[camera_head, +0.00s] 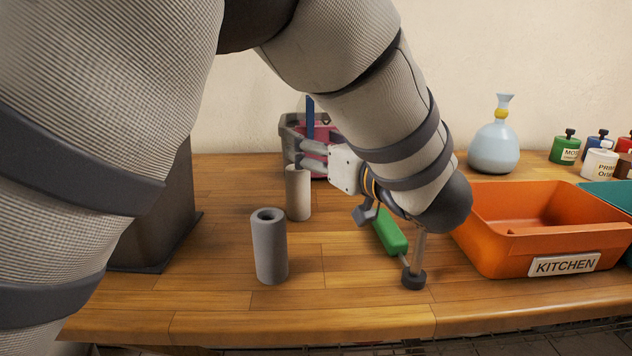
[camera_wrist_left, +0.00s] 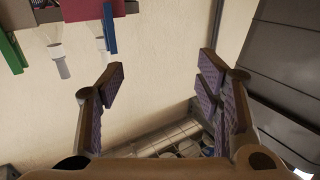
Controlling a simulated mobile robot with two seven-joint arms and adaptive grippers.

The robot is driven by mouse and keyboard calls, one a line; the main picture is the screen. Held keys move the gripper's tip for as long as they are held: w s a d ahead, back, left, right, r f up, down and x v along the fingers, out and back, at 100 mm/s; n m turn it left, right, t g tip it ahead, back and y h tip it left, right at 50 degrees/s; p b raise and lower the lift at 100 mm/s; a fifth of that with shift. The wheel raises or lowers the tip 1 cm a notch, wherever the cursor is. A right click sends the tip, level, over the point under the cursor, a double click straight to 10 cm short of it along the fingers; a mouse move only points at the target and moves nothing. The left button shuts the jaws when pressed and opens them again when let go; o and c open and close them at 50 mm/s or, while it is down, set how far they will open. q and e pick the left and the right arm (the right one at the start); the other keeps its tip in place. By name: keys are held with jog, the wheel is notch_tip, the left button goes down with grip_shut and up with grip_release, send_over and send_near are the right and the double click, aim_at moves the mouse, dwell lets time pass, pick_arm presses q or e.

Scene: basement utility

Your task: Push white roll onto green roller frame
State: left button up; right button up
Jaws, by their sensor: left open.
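The white roll (camera_head: 298,197) stands upright on the wooden workbench, left of centre. My left gripper (camera_head: 300,156) is open just above and behind its top; I cannot tell whether they touch. In the left wrist view the open fingers (camera_wrist_left: 160,95) have no roll visible between them. The green handle (camera_head: 391,233), apparently of the roller frame, is right of the roll, partly hidden by my arm. A pale post (camera_head: 418,252) on a dark round foot (camera_head: 414,279) stands beside the handle. My right gripper is not in view.
A grey roll (camera_head: 269,247) stands upright in front of the white one. An orange KITCHEN bin (camera_head: 530,243) is at right. A grey bin with pink contents (camera_head: 318,172) stands behind. A pale blue flask (camera_head: 494,144) and small jars (camera_head: 565,149) are farther back.

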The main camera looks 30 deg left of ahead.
aim_at(304, 177)
pick_arm(q)
jog(key=f, duration=0.7)
jog(key=shift+s+d+f+b, duration=0.1)
jog(key=shift+s+d+b, duration=0.15)
jog(key=shift+s+b, duration=0.15)
jog(key=shift+w+a+f, duration=0.15)
jog(key=shift+a+f, duration=0.1)
jog(key=x, duration=0.7)
jog(key=shift+a+r, duration=0.1)
jog(key=shift+r, duration=0.05)
jog(key=c, duration=1.3)
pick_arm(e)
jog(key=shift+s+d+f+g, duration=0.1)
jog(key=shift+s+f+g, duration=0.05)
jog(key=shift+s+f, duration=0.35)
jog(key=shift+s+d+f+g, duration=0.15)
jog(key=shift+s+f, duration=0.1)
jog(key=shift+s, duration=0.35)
